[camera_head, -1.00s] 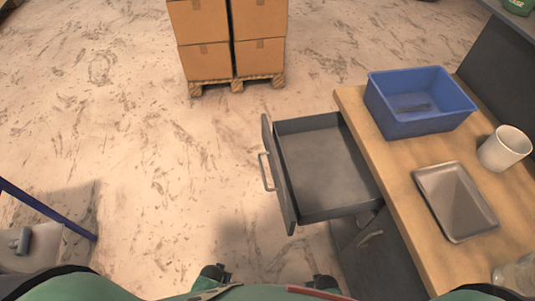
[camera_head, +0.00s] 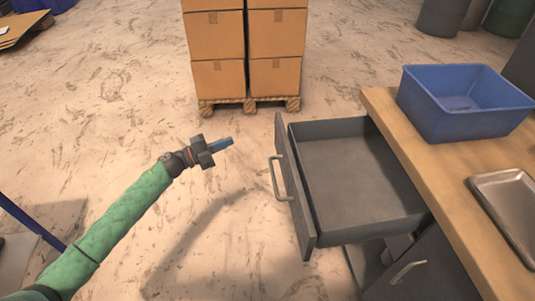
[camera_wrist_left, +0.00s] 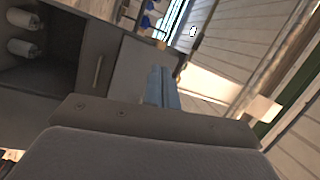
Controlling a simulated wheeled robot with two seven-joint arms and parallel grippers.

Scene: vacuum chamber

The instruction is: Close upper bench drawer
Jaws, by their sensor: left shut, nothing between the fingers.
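The upper bench drawer (camera_head: 365,170) is grey, empty and pulled well out from the wooden-topped bench. Its front panel (camera_head: 292,185) faces left and carries a light bar handle (camera_head: 279,178). My left gripper (camera_head: 222,144) is shut and empty. In the head view it shows to the left of the drawer front, with a gap between them in the picture. Its blue-grey fingers also show in the left wrist view (camera_wrist_left: 161,88), pressed together. My right gripper is not in view.
A blue bin (camera_head: 460,105) and a metal tray (camera_head: 508,208) stand on the bench top (camera_head: 415,150). A lower cabinet door with a handle (camera_head: 408,271) is below the drawer. Stacked cartons (camera_head: 245,50) stand on a pallet behind. The floor left of the drawer is clear.

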